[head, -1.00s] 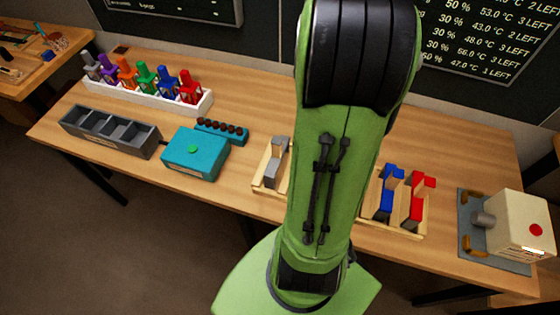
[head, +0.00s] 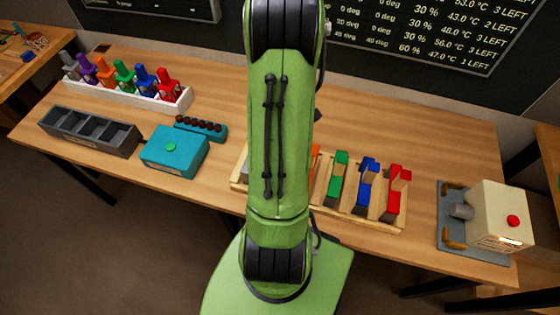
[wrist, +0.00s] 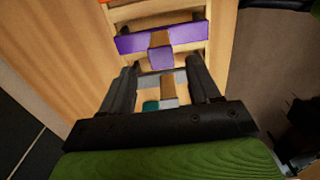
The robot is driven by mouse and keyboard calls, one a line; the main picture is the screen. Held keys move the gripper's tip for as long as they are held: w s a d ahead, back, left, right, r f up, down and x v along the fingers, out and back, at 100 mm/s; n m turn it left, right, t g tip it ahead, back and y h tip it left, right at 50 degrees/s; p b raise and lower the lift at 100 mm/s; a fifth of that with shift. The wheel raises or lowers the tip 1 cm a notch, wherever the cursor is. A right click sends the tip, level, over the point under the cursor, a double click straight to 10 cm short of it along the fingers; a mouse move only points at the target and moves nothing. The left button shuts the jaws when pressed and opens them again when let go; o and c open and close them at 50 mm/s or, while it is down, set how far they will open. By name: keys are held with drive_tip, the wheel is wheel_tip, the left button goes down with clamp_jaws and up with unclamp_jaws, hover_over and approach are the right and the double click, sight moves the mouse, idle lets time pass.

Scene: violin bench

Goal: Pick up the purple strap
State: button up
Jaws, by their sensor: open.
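The purple strap (wrist: 132,44) lies across a light wooden rack at the top middle of the wrist view, with a short tab hanging toward my gripper. In the head view my arm hides it. My gripper (wrist: 163,68) is open, its two black fingers pointing at the purple strap from below it in the picture. Nothing is held between the fingers. A grey strap (wrist: 168,82) shows between and below them. I cannot tell how far the fingertips are above the rack.
The wooden rack (head: 392,226) also holds green (head: 338,172), blue (head: 367,180) and red straps (head: 397,185). A teal box (head: 172,152), a grey compartment tray (head: 90,132) and a white rack of coloured bottles (head: 185,101) stand left. A cream machine (head: 498,212) stands right.

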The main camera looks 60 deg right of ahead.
wheel_tip(320, 180, down, 8)
drive_tip(key=shift+f, duration=0.2)
drive_tip(key=shift+a, duration=0.1)
clamp_jaws()
drive_tip(key=shift+r, duration=0.1)
